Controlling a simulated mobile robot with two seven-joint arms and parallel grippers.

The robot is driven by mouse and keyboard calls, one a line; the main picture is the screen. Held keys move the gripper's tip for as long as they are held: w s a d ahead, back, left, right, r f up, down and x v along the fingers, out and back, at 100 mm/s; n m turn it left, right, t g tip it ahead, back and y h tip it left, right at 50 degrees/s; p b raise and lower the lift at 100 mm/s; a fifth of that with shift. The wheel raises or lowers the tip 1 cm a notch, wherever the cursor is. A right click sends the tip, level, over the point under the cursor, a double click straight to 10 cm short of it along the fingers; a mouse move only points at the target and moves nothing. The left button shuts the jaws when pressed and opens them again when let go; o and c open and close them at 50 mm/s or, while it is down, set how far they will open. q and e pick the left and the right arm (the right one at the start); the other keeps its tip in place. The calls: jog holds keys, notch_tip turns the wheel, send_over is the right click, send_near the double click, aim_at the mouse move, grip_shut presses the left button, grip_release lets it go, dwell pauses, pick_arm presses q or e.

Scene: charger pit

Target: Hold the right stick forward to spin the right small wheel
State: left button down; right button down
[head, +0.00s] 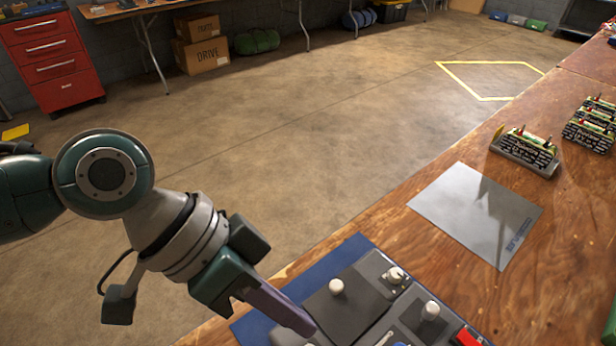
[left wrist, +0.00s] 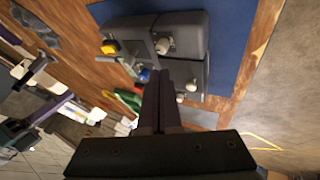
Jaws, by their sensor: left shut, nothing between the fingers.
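A dark grey control box (head: 352,312) lies on a blue mat (head: 345,250) at the bottom of the head view, partly cut off by the frame. White-knobbed sticks stand on it: one (head: 336,287) at the left, one (head: 430,311) at the right. A third white knob (head: 396,275) sits at its far edge. I cannot tell which one is the task's right stick. My left gripper (head: 308,328) is shut and empty, its fingers slanting down over the box's near left part. In the left wrist view its fingers (left wrist: 160,88) point at the box (left wrist: 185,22). No small wheel is identifiable.
The wooden bench (head: 440,255) carries a grey sheet (head: 475,215) and several small electronic units, one in a tray (head: 527,152). A red part (head: 466,338) shows at the bottom edge. Open floor (head: 300,130) lies left of the bench; a red tool cabinet (head: 50,55) stands far left.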

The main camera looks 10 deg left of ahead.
pick_arm(q)
jog(key=x, duration=0.3)
jog(key=shift+s+d, duration=0.1)
jog(key=shift+d, duration=0.15)
jog(key=shift+s+d+r+p, duration=0.15)
jog(key=shift+s+d+p, duration=0.4)
jog(key=shift+s+d, duration=0.5)
jog(key=shift+d, duration=0.3)
